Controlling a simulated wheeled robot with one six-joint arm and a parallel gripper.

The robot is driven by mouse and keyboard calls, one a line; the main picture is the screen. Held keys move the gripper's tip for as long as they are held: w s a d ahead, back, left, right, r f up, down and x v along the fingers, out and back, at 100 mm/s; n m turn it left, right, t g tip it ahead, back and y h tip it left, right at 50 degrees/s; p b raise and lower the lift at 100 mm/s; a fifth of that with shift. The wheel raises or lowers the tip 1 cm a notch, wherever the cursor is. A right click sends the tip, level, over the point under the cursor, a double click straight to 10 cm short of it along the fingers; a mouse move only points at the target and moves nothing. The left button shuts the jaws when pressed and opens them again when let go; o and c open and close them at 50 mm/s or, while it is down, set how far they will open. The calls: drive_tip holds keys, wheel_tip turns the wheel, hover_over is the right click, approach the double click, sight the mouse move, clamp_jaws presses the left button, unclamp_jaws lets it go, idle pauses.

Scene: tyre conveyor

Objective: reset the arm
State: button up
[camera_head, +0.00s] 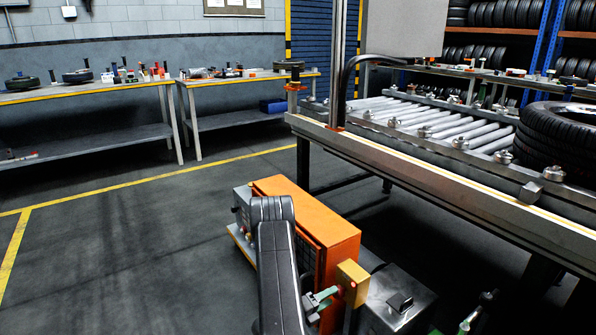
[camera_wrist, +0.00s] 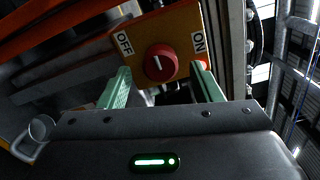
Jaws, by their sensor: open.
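My gripper (camera_head: 326,297) is at the front of the orange machine, near a yellow switch box (camera_head: 352,280). In the wrist view its two green fingers (camera_wrist: 162,68) are apart, with nothing gripped between them. A red rotary knob (camera_wrist: 161,63) on the yellow plate shows between the fingertips. The plate has an OFF label on the left and an ON label on the right. The white mark on the knob points up, between the labels. I cannot tell exactly how far the fingertips are from the plate. My dark arm reaches forward at the lower middle of the head view.
The orange machine (camera_head: 318,215) stands on the floor beside a roller conveyor (camera_head: 400,165). Stacked tyres (camera_head: 560,140) sit on the conveyor at right. Workbenches (camera_head: 90,92) line the back wall. The floor at left is clear, with yellow lines.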

sight(335, 295)
drive_tip(key=x, duration=0.3)
drive_tip(key=shift+s, duration=0.1)
drive_tip(key=m+b, duration=0.1)
drive_tip(key=m, duration=0.3)
drive_tip(key=shift+b, duration=0.35)
drive_tip(key=m+b, duration=0.1)
drive_tip(key=m, duration=0.3)
drive_tip(key=m+b, duration=0.1)
drive_tip(key=m, duration=0.3)
drive_tip(key=shift+m+b, duration=0.5)
drive_tip(key=shift+m, duration=1.2)
